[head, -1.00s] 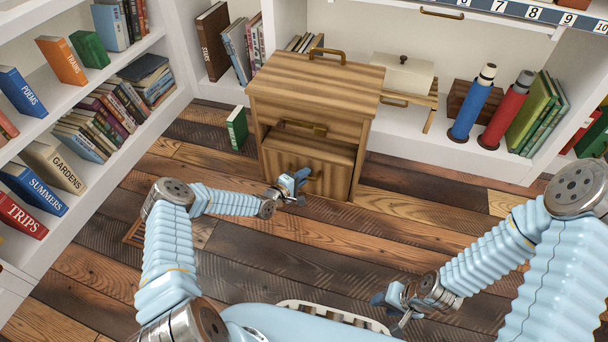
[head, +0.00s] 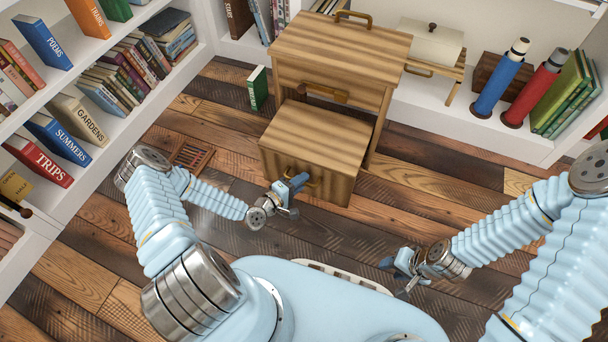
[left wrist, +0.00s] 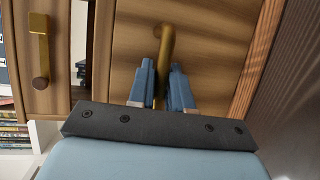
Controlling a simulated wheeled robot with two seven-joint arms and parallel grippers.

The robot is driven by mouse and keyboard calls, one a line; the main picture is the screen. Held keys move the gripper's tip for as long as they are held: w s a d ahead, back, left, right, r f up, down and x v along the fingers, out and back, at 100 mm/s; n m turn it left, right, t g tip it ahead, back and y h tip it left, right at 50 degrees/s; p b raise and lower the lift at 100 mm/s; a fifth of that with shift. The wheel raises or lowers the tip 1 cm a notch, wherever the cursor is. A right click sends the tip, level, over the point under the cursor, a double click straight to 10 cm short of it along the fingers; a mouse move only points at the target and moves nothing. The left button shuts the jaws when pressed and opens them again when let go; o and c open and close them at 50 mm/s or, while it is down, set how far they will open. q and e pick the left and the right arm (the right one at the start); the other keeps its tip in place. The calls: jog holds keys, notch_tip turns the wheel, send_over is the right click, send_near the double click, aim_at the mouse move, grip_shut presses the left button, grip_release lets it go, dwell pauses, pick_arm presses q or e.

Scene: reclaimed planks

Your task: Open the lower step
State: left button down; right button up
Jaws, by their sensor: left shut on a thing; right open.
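The wooden step cabinet (head: 338,48) stands on the plank floor against the shelves. Its lower step (head: 315,140) is a striped wooden box that juts out from the cabinet's front toward me. My left gripper (head: 296,187) is at the step's front face. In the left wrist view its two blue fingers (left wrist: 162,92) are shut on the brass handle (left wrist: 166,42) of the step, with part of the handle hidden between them. A second brass handle (head: 327,92) is on the upper part. My right gripper (head: 396,272) is open and empty above the floor at the right.
A green book (head: 257,89) stands on the floor left of the cabinet. A slatted floor grate (head: 192,156) lies behind my left arm. Shelves of books line the left and back. Floor right of the step is clear.

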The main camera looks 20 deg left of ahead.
pick_arm(q)
jog(key=shift+s, duration=0.25)
jog(key=c, duration=1.4)
grip_release()
jog(key=v, duration=1.3)
jog(key=shift+s+a+p, duration=0.2)
jog(key=shift+s+p, duration=0.15)
jog(key=shift+r, duration=0.1)
